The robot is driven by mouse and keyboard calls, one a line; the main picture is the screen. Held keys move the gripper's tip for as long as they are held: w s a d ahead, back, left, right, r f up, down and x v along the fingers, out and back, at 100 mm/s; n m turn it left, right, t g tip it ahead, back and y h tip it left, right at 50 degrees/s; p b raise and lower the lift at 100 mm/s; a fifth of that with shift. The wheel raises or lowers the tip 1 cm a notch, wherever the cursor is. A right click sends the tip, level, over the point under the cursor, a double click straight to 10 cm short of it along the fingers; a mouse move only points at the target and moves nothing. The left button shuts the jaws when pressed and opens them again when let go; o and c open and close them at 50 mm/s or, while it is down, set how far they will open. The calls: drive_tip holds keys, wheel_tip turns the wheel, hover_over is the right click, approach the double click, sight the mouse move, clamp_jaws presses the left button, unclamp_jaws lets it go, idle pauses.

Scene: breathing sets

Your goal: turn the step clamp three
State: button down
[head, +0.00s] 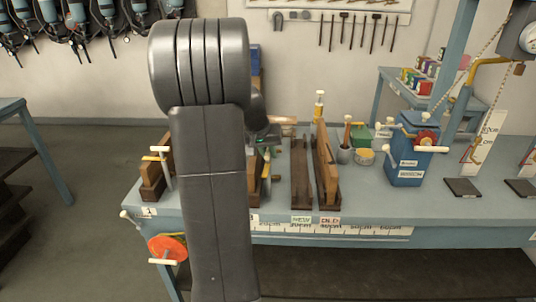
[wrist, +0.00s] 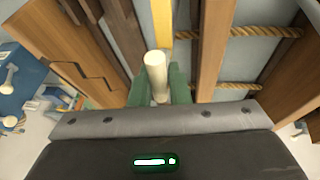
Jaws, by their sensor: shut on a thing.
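In the wrist view my gripper (wrist: 159,90) has its green fingers on both sides of a pale, round clamp handle (wrist: 156,68) and is shut on it. A yellow bar (wrist: 161,22) lies just beyond the handle, between wooden boards. I cannot read a number on this clamp. In the head view my arm hides most of the gripper and the held handle. Another clamp (head: 162,165) with a pale handle and yellow bar stands at the left end of the bench, against a wooden block. Pale clamp parts (head: 266,168) also show just right of my arm.
Dark and brown wooden boards (head: 326,168) stand right of my arm on the blue bench (head: 390,220). Ropes (wrist: 267,32) run between boards in the wrist view.

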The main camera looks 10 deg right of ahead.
drive_tip(key=m+g+h+b, duration=0.1)
drive_tip(key=m+b, duration=0.1)
drive_tip(key=m, duration=0.1)
drive_tip(key=shift+d+m, duration=0.15)
drive_tip(key=shift+m, duration=0.25)
drive_tip(key=shift+s+d+m+g+b, duration=0.1)
drive_tip(key=shift+m+g+b, duration=0.15)
drive_tip(key=shift+m+g, duration=0.5)
drive_tip(key=shift+m+g+b, duration=0.2)
drive_tip(key=shift+m+g, duration=0.05)
drive_tip(key=shift+m, duration=0.9)
drive_tip(key=c, duration=1.4)
unclamp_jaws()
drive_tip(key=v, duration=1.4)
drive_tip(key=shift+a+f, duration=0.1)
drive_tip(key=shift+a, duration=0.1)
